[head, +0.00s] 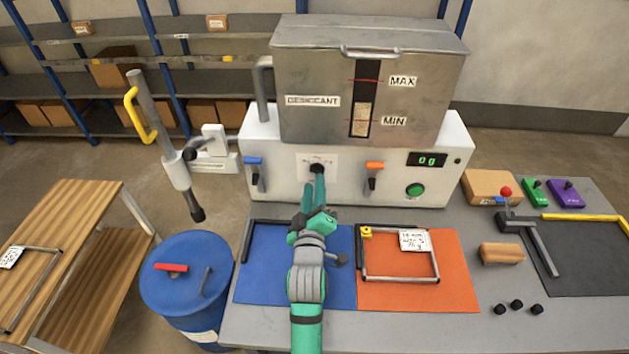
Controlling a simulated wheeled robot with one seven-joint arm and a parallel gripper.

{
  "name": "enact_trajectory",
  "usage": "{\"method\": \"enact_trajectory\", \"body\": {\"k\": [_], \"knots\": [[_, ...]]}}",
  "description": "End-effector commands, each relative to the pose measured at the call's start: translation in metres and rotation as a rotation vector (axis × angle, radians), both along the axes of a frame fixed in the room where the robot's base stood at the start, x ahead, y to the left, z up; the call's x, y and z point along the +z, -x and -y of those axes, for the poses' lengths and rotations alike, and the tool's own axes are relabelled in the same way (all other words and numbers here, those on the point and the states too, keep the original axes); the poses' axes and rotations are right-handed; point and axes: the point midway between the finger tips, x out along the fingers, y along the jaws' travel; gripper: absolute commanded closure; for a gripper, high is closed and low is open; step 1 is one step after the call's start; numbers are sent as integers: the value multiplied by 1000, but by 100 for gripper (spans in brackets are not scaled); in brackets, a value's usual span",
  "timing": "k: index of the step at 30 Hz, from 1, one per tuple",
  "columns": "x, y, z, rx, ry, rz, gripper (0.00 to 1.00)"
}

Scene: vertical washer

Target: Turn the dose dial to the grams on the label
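The dose dial (317,167) is a black knob on a white plate on the front of the white dispenser. Marks around it are too small to read. My gripper (319,183) is right at the dial from the front, its fingers covering the knob's lower part. I cannot tell whether the fingers touch or grip it. A small display (427,160) to the right appears to read 0 g. A white label (413,240) with handwritten text lies at a metal frame (401,280) on the orange mat; its number is not legible.
A steel desiccant hopper (400,125) sits above. A blue mat (262,275) lies under my arm. A blue drum (185,305) stands left of the table.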

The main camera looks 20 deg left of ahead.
Motion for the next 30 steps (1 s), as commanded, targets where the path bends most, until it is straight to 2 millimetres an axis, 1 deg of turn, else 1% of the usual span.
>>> {"method": "enact_trajectory", "body": {"k": [1,6,12,18,30], "knots": [[-1,10,3,0,0,-1,72],[-1,39,11,0,0,-2,72],[-1,61,17,0,0,-1,72],[0,69,20,0,1,-1,72],[0,70,20,1,1,0,72]]}}
